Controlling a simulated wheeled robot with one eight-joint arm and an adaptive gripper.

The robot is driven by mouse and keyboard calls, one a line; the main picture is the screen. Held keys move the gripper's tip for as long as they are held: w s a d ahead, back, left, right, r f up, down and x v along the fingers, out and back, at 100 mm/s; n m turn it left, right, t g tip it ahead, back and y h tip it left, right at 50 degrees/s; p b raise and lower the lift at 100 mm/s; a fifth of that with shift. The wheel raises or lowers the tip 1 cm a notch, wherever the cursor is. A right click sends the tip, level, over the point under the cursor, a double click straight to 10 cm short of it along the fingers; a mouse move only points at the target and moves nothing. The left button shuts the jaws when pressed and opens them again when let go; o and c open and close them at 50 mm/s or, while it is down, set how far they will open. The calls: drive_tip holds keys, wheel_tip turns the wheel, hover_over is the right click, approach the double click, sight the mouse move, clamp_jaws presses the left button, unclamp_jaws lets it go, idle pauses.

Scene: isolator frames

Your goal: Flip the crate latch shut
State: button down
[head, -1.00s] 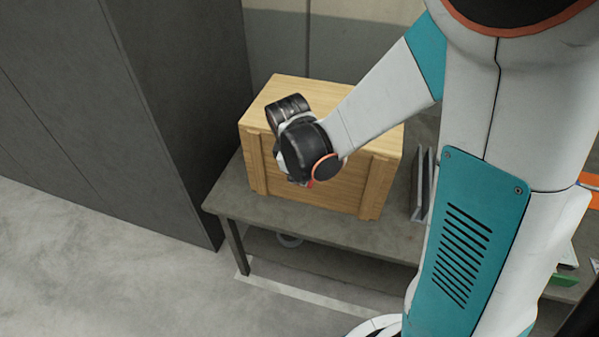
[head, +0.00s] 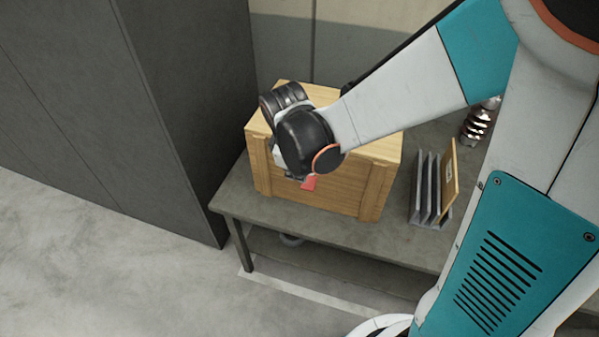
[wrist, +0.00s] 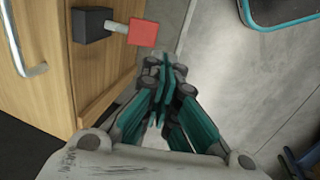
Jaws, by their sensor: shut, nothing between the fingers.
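The wooden crate (head: 382,150) stands on the grey table, partly hidden behind my arm. Its latch shows in the wrist view as a black block (wrist: 92,25) on the crate's face, with a short metal rod and a red tab (wrist: 143,32). The rod and tab stick out from the face. In the head view the red tab (head: 310,182) shows just below my wrist. My gripper (wrist: 165,72) is shut and empty. Its fingertips are close to the red tab, just below it in the wrist view; I cannot tell whether they touch. In the head view the fingers are mostly hidden.
A metal handle (wrist: 32,55) is on the crate's face. A rack of upright panels (head: 430,187) stands on the table (head: 330,232) to the crate's right. A dark cabinet (head: 160,90) rises at the left. The floor in front is clear.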

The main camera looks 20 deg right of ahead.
drive_tip(key=v, duration=0.2)
drive_tip(key=p+v, duration=0.1)
drive_tip(key=s+v, duration=0.1)
drive_tip(key=v, duration=0.1)
drive_tip(key=shift+s+a+r+p, duration=0.1)
drive_tip(key=shift+a+r+p, duration=0.05)
drive_tip(key=shift+a+p, duration=0.2)
drive_tip(key=s+d+r+m+t+y, duration=0.1)
drive_tip(key=s+d+r+m+t, duration=0.4)
drive_tip(key=s+r+m, duration=0.5)
drive_tip(key=shift+s+m+y+b, duration=0.3)
drive_tip(key=shift+s+m+b, duration=0.1)
drive_tip(key=shift+s, duration=0.2)
drive_tip(key=shift+d, duration=0.1)
idle(0.5)
